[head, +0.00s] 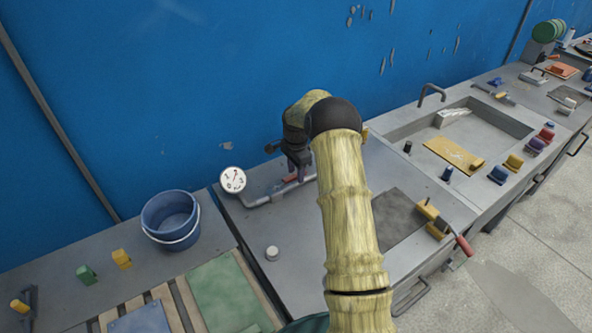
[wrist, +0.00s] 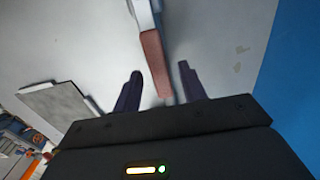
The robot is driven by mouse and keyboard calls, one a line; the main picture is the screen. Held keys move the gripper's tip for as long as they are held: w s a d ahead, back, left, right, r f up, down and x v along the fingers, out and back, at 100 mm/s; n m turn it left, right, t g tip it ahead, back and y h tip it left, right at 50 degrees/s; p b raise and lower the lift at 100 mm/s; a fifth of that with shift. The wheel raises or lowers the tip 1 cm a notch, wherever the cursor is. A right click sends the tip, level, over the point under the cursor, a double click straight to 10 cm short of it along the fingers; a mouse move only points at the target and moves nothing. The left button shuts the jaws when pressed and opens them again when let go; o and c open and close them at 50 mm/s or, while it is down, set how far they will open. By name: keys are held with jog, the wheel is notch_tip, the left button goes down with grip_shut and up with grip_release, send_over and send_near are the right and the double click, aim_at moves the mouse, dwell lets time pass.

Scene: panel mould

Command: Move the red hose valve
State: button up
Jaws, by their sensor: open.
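The red hose valve handle (head: 291,178) shows in the head view on the grey pipe, partly hidden by my gripper. In the wrist view the red handle (wrist: 155,62) points down between my two fingers, joined at its top to the grey pipe fitting. My gripper (wrist: 160,85) is open, with one dark finger on each side of the handle's end. Gaps show between the handle and both fingers. In the head view my gripper (head: 296,175) is over the pipe, its fingertips close to the valve. The exact depth cannot be told.
A round gauge (head: 232,180) stands on the grey pipe (head: 265,199) left of the valve. A blue wall (head: 200,80) rises close behind. A blue bucket (head: 170,222) is at left, a small white knob (head: 272,253) in front, a sink (head: 490,130) at right.

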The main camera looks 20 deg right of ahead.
grip_shut()
